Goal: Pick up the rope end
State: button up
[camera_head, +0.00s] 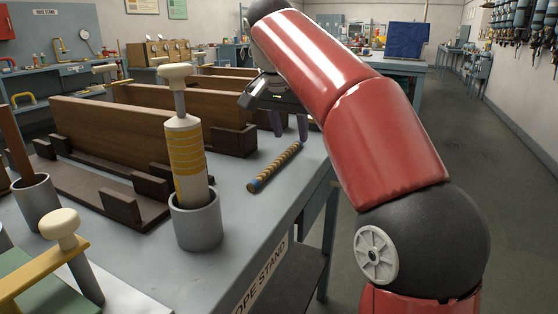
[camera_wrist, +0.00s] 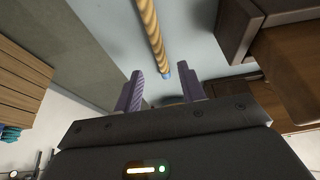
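The rope end is a short tan, twisted rope piece (camera_head: 274,168) with dark bands. It lies on the grey bench top near its right edge, beside the wooden boards. My gripper (camera_head: 290,130) is above the bench just beyond the rope's far end, pointing down. Contact with the rope cannot be seen.
A yellow-banded cylinder with a knob (camera_head: 185,155) stands in a grey cup (camera_head: 196,222) left of the rope. Upright wooden boards (camera_head: 120,128) on dark bases fill the bench's left. The bench top (camera_head: 240,215) is bare around the rope. Open floor (camera_head: 500,190) lies to the right.

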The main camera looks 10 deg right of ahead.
aim_at(292, 146)
jog(key=shift+x, duration=1.7)
jog(key=shift+a+f, duration=0.15)
grip_shut()
